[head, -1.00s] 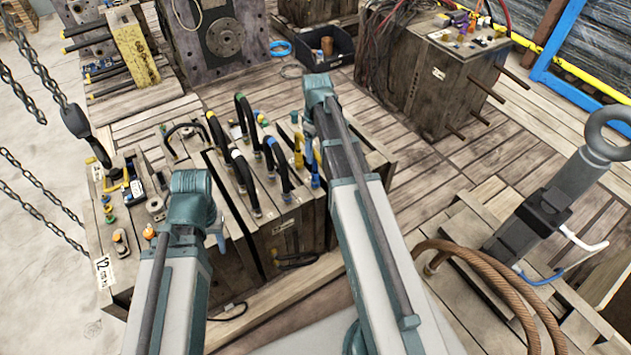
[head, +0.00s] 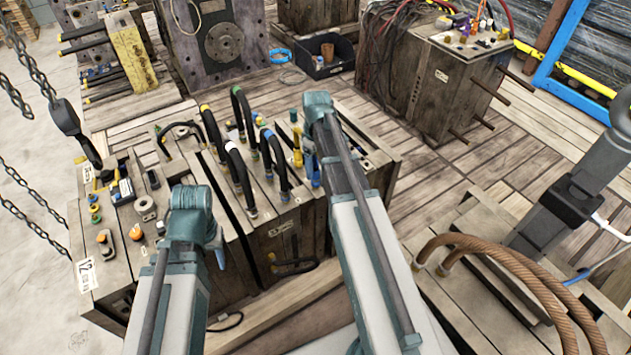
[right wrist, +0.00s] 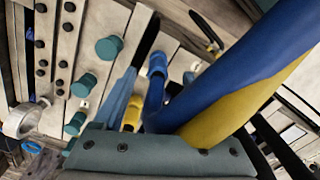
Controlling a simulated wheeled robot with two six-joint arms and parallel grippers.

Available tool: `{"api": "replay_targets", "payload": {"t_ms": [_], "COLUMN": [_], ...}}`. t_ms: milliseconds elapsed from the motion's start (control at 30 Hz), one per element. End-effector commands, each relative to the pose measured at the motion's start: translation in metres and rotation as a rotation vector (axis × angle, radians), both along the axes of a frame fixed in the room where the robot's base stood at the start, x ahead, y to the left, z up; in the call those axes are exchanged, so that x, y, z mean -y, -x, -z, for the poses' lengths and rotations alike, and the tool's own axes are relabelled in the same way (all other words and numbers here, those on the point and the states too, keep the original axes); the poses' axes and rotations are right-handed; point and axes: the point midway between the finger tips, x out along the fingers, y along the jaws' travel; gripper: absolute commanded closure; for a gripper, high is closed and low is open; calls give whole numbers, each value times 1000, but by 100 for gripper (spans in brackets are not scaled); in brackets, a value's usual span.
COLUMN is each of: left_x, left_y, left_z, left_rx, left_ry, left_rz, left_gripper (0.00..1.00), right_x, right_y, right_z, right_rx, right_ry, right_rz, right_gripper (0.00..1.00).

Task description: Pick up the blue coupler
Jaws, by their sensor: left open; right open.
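A small blue coupler (head: 314,174) stands on the wooden mould block, right beside my right forearm in the head view. In the right wrist view a blue coupler (right wrist: 156,70) stands past the jaws, near a pale blue-grey finger with a black tip. A large blue and yellow shape crosses the right of that view, very close to the camera; I cannot tell what it is. My right gripper (head: 309,150) is open and mostly hidden behind its wrist, close to the coupler. My left gripper (head: 219,250) is open and empty, low over the block's near side.
Several black hose loops with coloured ends (head: 240,165) rise from the block, left of my right arm. A yellow coupler (head: 297,148) stands close by the blue one. A chain hook (head: 66,118) hangs at left. A brown rope (head: 500,262) and a lifting shackle stand at right.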

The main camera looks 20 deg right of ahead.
Motion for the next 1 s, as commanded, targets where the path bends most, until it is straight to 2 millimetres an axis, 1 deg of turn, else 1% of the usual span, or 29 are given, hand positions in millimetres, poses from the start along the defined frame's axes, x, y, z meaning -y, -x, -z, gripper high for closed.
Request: {"api": "replay_targets", "payload": {"t_ms": [67,167,267,500,600,867,900,967,1000], "left_x": [0,0,0,0,0,0,0,0,0], "left_y": [0,0,0,0,0,0,0,0,0], "left_z": [0,5,14,44,52,51,51,51,51], "left_rx": [0,0,0,0,0,0,0,0,0], "left_ry": [0,0,0,0,0,0,0,0,0], "left_rz": [0,0,0,0,0,0,0,0,0], "left_gripper": [54,54,54,54,54,54,54,54,54], "right_x": [0,0,0,1,1,1,1,1,1], "right_y": [0,-1,-2,-4,-4,-4,-4,-4,-4], "right_z": [0,5,14,44,52,51,51,51,51], "right_rx": [0,0,0,0,0,0,0,0,0], "right_ry": [0,0,0,0,0,0,0,0,0], "right_rz": [0,0,0,0,0,0,0,0,0], "right_gripper": [26,26,26,26,26,26,28,38,46]}}
